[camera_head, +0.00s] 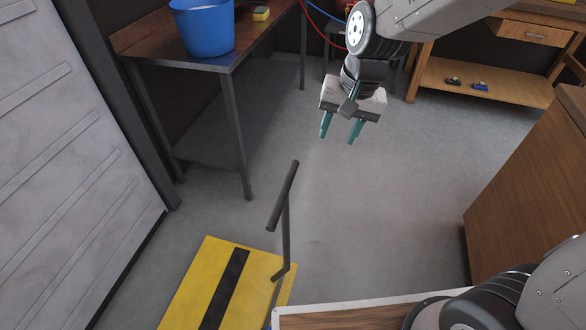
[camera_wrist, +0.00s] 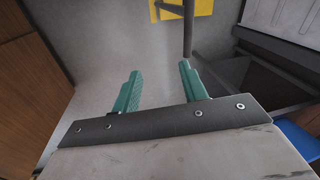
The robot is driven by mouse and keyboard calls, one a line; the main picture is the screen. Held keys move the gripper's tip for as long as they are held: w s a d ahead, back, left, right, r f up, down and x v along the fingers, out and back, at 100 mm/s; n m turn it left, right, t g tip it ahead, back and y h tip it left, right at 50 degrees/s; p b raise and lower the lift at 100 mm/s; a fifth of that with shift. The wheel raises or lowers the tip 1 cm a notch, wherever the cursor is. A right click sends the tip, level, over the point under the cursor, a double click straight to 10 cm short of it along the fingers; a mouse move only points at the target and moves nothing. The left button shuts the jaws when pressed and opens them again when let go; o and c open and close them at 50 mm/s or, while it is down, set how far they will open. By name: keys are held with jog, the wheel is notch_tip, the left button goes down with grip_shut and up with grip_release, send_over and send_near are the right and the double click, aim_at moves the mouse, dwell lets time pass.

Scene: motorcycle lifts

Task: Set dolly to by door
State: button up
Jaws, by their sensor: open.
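In the wrist view a dark post, likely this handle (camera_wrist: 188,30), comes in from the top.
A workbench (camera_head: 229,120) with a blue bucket (camera_head: 205,28) stands at the back left. A wooden cabinet (camera_head: 535,190) is at right, and a wooden bench with a low shelf (camera_head: 480,85) at the back right. The grey floor between (camera_head: 380,210) is clear.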

jog(key=m, duration=0.1)
send_near(291, 172)
jog(key=f, duration=0.1)
jog(key=shift+m, duration=0.3)
jog(key=f, duration=0.2)
jog(key=a+f, duration=0.1)
jog(key=f, duration=0.4)
jog(key=shift+w+a+f, duration=0.2)
jog(key=shift+w+f, duration=0.15)
jog(key=shift+f, duration=0.05)
grip_shut()
